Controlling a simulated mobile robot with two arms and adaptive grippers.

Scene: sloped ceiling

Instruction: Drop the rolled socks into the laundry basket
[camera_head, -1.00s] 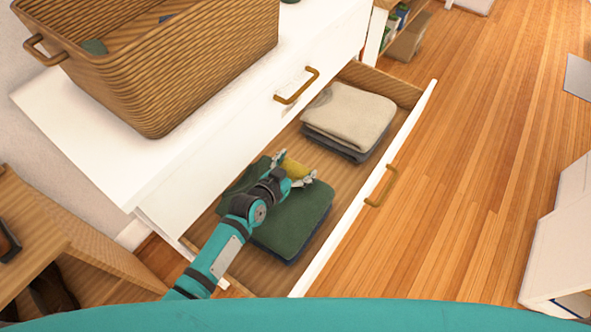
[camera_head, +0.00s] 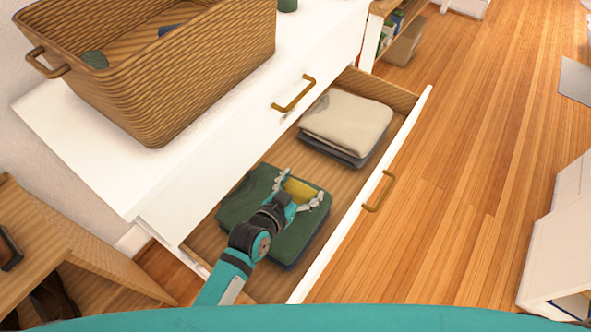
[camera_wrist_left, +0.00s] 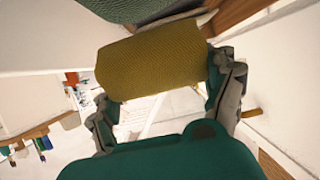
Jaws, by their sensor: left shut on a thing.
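The rolled socks (camera_head: 300,190) are mustard yellow and sit between the fingers of my left gripper (camera_head: 303,187), which is shut on them. In the head view they show over the dark green folded clothes in the open drawer. In the left wrist view the roll (camera_wrist_left: 155,60) lies across between both fingers of the left gripper (camera_wrist_left: 163,85). The woven laundry basket (camera_head: 160,85) stands on the white dresser top, up and left of the gripper. My right gripper is not in view.
The open drawer (camera_head: 350,178) holds dark green folded clothes (camera_head: 245,200) and a beige and grey stack (camera_head: 347,122). Brass handles stick out from the drawer fronts. A green object (camera_head: 288,4) stands beside the basket. A wooden unit (camera_head: 75,255) is at lower left.

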